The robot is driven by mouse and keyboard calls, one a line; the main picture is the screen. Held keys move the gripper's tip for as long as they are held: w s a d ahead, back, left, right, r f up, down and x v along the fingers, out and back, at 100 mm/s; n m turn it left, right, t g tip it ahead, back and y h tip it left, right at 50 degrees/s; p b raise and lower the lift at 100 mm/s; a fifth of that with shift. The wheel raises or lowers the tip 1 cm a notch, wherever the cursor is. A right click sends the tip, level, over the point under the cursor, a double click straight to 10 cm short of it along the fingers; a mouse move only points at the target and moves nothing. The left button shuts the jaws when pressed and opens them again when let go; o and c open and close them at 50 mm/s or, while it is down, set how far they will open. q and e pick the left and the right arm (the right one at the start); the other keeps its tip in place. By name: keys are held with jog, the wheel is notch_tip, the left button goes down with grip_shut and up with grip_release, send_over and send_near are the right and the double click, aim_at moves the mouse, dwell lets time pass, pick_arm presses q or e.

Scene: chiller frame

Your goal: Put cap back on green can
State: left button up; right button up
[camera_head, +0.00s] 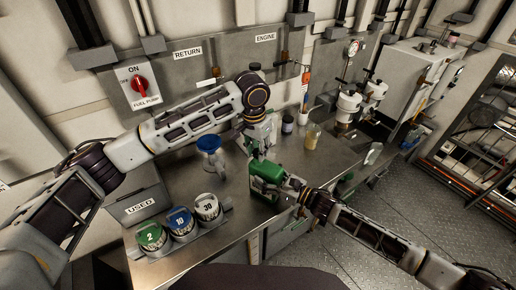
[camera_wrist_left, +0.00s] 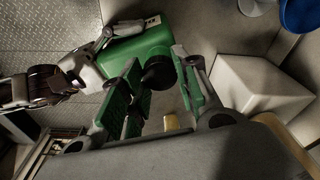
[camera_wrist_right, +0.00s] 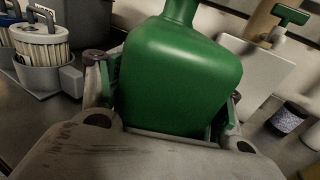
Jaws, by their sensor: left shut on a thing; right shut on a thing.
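The green can (camera_head: 268,172) stands on the metal bench near its front edge. My right gripper (camera_head: 284,188) is shut on the can's body, and in the right wrist view the green body (camera_wrist_right: 180,75) fills the space between its fingers. My left gripper (camera_head: 260,150) is just above the can's top. In the left wrist view its green-padded fingers (camera_wrist_left: 160,75) are shut on a round black cap (camera_wrist_left: 157,72), which overlaps the green can (camera_wrist_left: 140,46) behind it. I cannot tell whether the cap touches the can's neck. The cap is out of the right wrist view.
A blue-topped jug (camera_head: 209,144) stands left of the can. A rack with several labelled containers (camera_head: 180,220) and a grey USED bin (camera_head: 138,206) are at the bench's left.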

pick_arm(q)
jog(key=shift+f, duration=0.6)
dwell(0.8)
